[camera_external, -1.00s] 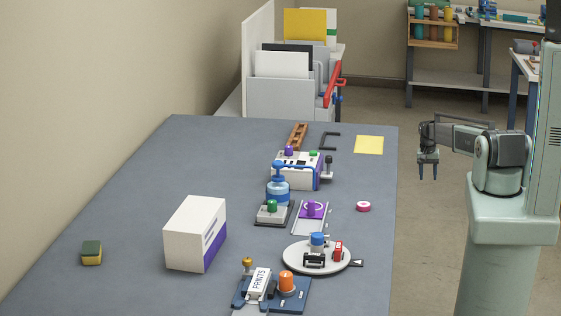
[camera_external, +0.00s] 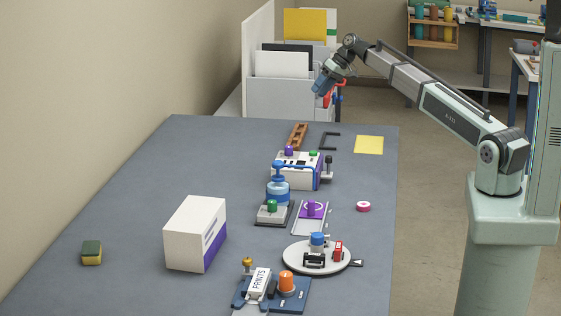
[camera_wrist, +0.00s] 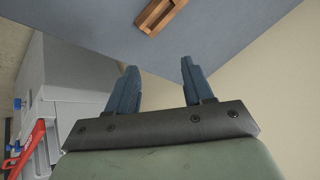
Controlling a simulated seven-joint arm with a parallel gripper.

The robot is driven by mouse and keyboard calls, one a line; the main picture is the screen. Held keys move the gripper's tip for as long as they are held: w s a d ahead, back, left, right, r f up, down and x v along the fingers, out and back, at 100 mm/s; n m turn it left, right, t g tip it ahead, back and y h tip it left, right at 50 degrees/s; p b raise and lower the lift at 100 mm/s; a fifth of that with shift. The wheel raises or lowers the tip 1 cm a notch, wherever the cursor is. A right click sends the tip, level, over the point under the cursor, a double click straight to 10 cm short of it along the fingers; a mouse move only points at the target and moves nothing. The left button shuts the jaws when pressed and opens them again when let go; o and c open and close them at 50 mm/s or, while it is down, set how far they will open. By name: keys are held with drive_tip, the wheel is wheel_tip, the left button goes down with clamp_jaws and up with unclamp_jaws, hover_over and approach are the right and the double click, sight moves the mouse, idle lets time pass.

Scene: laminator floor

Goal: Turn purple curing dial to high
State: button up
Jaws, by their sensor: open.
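A purple dial (camera_external: 289,150) sits on top of a white machine with blue trim (camera_external: 296,171), toward the far part of the table. A green knob (camera_external: 313,153) is on the same machine, to the right of the purple dial. Another purple knob (camera_external: 310,209) stands on a small plate nearer the front. My gripper (camera_external: 320,88) is open and empty, raised above and beyond the far table edge, well apart from the machine. Its two blue fingers (camera_wrist: 157,80) show spread in the wrist view. The dial is not visible in the wrist view.
A wooden piece (camera_external: 298,136) and a black bracket (camera_external: 329,141) lie behind the machine. A grey file rack (camera_external: 278,98) is behind the table. The table's left middle is clear.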

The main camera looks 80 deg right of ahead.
drive_tip(key=w+a+r+n+y, duration=0.1)
drive_tip(key=w+a+r+n, duration=0.3)
drive_tip(key=a, duration=0.6)
drive_tip(key=n+g, duration=0.4)
drive_tip(key=n, duration=0.7)
approach(289, 146)
drive_tip(key=shift+y, duration=0.4)
drive_tip(key=x, duration=0.8)
drive_tip(key=shift+w+d+f, duration=0.1)
drive_tip(key=shift+d+f, duration=0.15)
drive_tip(key=shift+f, duration=0.1)
drive_tip(key=shift+c, duration=0.3)
clamp_jaws()
